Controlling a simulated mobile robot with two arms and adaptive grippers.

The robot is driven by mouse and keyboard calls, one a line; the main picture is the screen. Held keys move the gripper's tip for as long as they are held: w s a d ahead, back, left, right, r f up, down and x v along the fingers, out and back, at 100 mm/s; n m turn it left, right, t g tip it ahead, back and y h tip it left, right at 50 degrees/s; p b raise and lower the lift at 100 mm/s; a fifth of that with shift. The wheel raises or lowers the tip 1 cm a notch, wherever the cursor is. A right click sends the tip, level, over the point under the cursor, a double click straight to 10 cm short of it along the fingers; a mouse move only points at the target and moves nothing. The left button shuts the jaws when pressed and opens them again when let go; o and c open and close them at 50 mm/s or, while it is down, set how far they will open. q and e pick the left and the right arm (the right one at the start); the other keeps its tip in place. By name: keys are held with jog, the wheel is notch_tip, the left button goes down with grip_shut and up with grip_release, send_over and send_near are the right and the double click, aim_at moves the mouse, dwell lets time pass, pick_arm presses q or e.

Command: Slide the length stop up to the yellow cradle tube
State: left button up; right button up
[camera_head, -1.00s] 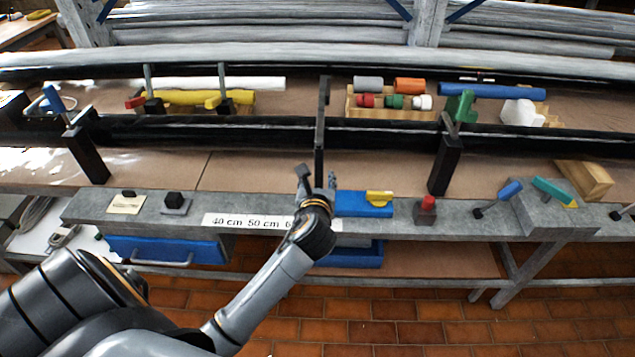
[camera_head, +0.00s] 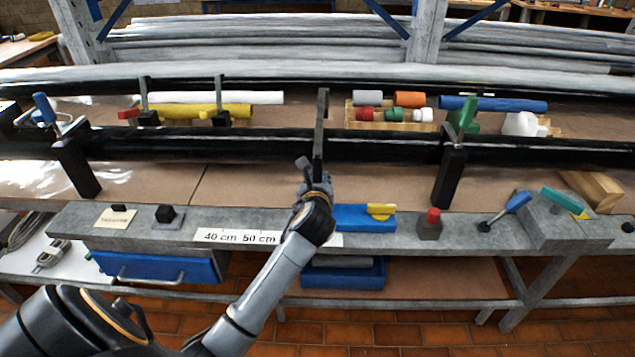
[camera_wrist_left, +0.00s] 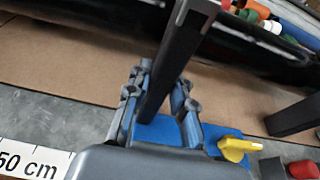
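The length stop is a dark upright post (camera_head: 321,125) beside a blue block (camera_head: 350,217) with a yellow lever (camera_head: 381,210) on the grey rail. The post also shows in the left wrist view (camera_wrist_left: 180,62). My left gripper (camera_head: 314,176) is low on the post, with one finger on each side; in the left wrist view (camera_wrist_left: 164,98) the fingers look closed on it. The yellow cradle tube (camera_head: 190,112) lies at the back left, its right end clearly left of the post. My right gripper is not in view.
A white tube (camera_head: 210,98) lies behind the yellow one. A scale strip (camera_head: 238,237) runs along the rail's front. A long black tube (camera_head: 250,140) crosses behind my gripper. Coloured plugs stand in a wooden rack (camera_head: 352,123). A red-topped block (camera_head: 431,224) sits right of the stop.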

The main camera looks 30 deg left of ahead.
pick_arm(q)
grip_shut()
jog(key=s+a+p, duration=0.5)
jog(key=s+a, duration=0.1)
jog(key=a, duration=0.5)
jog(key=s+a+p, duration=0.4)
jog(key=s+a, duration=0.3)
jog(key=a, duration=0.3)
jog(key=shift+s+a+p, duration=0.2)
jog(key=shift+a+p, duration=0.15)
jog(key=shift+a, duration=0.05)
dwell(2.8)
jog(key=o, duration=0.5)
grip_release()
jog(key=shift+o, duration=0.9)
jog(key=shift+s+a, duration=0.1)
